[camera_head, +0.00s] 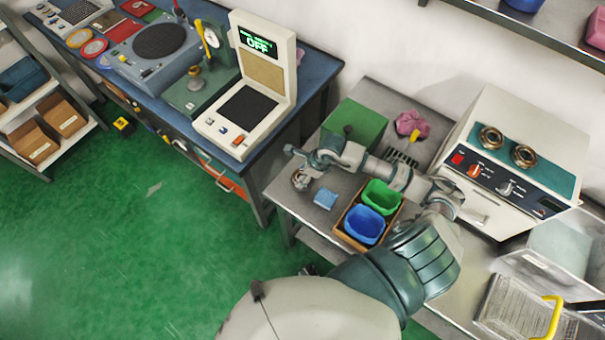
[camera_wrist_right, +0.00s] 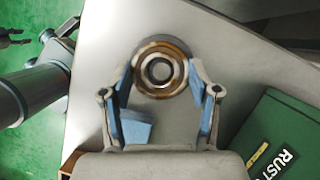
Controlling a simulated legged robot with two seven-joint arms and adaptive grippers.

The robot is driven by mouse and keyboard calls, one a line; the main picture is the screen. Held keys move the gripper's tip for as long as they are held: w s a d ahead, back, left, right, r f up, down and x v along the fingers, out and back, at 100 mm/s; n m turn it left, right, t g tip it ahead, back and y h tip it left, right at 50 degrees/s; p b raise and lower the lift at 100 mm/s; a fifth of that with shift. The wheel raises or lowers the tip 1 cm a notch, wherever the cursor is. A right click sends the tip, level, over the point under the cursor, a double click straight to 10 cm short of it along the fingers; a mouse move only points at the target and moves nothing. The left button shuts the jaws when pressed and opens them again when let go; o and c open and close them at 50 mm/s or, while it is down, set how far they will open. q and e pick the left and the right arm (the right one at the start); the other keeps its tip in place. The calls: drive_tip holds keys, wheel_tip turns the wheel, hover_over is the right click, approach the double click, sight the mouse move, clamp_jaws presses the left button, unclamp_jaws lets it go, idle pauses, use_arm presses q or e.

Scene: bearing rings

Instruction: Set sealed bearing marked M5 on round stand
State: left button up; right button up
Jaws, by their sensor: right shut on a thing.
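My right gripper (camera_head: 301,165) is over the left end of the grey metal table; it also shows in the wrist view (camera_wrist_right: 161,75). Its blue-padded fingers are shut on a bearing ring (camera_wrist_right: 160,68), with brown-gold and silver rings and a dark centre. The bearing (camera_head: 300,181) shows small below the gripper in the head view. No M5 marking is legible on it. A grey round shape behind the bearing may be a stand or a shadow; I cannot tell. Two more bearings (camera_head: 490,138) (camera_head: 524,155) lie on the white oven's top.
A blue block (camera_head: 325,199) and a wooden box (camera_head: 342,233) with green and blue bins stand near my right arm. A green box (camera_head: 357,127) and pink cloth (camera_head: 408,122) are behind. The blue workbench (camera_head: 318,66) at left holds instruments, including a dial gauge (camera_head: 211,38).

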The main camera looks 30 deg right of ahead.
drive_tip(key=shift+d+f+b, duration=0.1)
drive_tip(key=shift+f+b, duration=0.2)
drive_tip(key=shift+f, duration=0.05)
idle(0.3)
drive_tip(key=o, duration=1.2)
drive_tip(key=shift+r+p, duration=2.25)
drive_tip(key=shift+r, duration=1.3)
drive_tip(key=shift+f, duration=0.1)
